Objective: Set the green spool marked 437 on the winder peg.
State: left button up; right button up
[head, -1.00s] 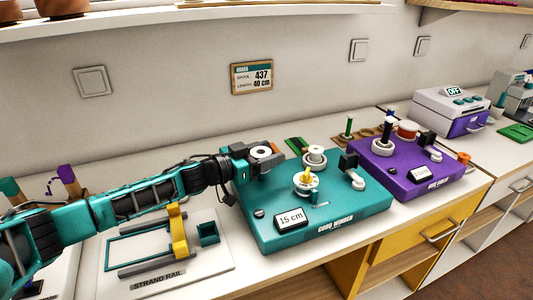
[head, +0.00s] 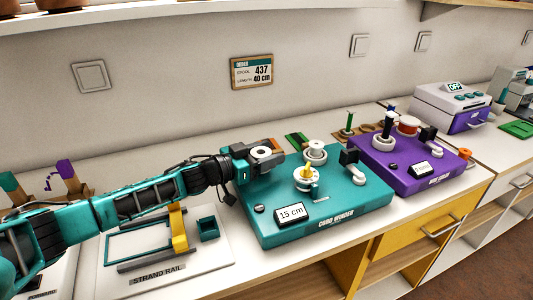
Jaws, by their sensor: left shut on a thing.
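My left gripper (head: 272,160) is shut on a spool with a white round top and a dark centre hole (head: 261,153), just above the back left corner of the teal cord winder (head: 350,212). Its side colour and any number are hidden. The winder carries a white disc with a yellow-topped peg (head: 307,174) near its middle, to the right of and in front of the gripper. A white round post (head: 316,149) stands behind it. A wall card (head: 252,71) reads spool 437, length 40 cm. My right gripper is not in view.
The winder also has a 15 cm display (head: 291,213) and a dark crank block (head: 349,157). A purple machine (head: 405,183) stands to its right. A strand rail board (head: 215,255) lies to the left, under my arm. A green post (head: 349,121) stands behind.

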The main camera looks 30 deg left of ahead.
pick_arm(q)
jog(key=shift+f, duration=0.5)
jog(key=o, duration=1.2)
jog(key=shift+c, duration=0.2)
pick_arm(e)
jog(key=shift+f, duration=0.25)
pick_arm(q)
notch_tip(320, 180, up, 7)
jog(key=shift+f+p, duration=0.1)
jog(key=shift+p, duration=0.8)
notch_tip(320, 180, up, 13)
jog(key=p, duration=0.4)
jog(key=shift+p, duration=0.3)
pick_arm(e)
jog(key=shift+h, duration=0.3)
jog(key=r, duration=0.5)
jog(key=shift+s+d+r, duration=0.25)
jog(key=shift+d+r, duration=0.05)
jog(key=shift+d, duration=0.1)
